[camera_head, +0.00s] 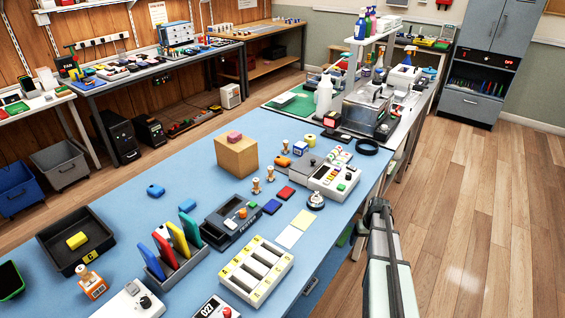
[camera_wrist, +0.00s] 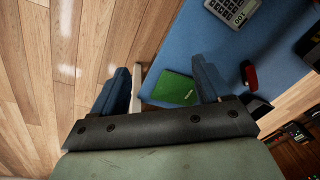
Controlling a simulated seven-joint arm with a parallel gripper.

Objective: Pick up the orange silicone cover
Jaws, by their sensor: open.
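No orange cover shows in the wrist view.
A cardboard box (camera_head: 237,157) carries a reddish block on top. A black tray (camera_head: 50,232) holds a yellow block. Two blue blocks lie near a rack of colored upright slabs (camera_head: 172,250). A keypad device (camera_wrist: 233,10) shows in the wrist view. The bench's back left is clear.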

